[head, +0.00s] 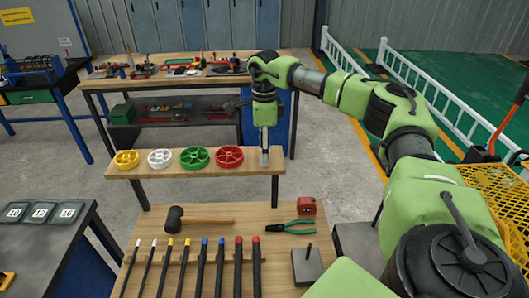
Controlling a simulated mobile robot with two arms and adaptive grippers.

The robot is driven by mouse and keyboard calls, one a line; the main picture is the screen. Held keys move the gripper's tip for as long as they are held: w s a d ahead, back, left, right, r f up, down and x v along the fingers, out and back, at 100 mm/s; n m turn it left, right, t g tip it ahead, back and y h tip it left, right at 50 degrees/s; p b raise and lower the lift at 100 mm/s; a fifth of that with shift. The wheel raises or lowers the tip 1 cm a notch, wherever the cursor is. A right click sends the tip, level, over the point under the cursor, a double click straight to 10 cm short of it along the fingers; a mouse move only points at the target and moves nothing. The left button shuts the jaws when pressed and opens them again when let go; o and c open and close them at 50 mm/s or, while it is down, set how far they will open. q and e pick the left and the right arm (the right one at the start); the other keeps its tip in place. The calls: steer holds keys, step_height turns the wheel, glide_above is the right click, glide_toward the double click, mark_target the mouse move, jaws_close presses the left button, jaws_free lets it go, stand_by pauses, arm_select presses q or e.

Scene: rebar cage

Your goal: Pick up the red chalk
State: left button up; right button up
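A small red boxy case (306,205) with a dark mark sits on the lower wooden bench, right of the hammer. It is the only loose red item there, but I cannot tell for certain that it is the red chalk. No plain stick of red chalk shows. My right gripper (264,158) points down over the right end of the raised wooden shelf, beyond and left of the red case and apart from it. Its fingers are too small to tell open from shut, and nothing is clearly held. My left gripper is out of view.
Yellow, white, green and red wheels (229,156) line the raised shelf (145,171). Below lie a mallet (200,219), green-handled pliers (287,227), a grey block (307,264) and several colour-tipped bars (221,266). A yellow mesh basket (500,195) stands right.

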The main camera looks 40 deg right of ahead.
steer(key=shift+r+b, duration=0.2)
steer(key=shift+b, duration=0.1)
steer(key=shift+r+b, duration=0.9)
steer(key=s+a+r+b, duration=0.3)
steer(key=s+a+r, duration=0.6)
steer(key=s+r, duration=0.1)
steer(key=shift+s+r, duration=0.15)
steer(key=shift+s, duration=0.25)
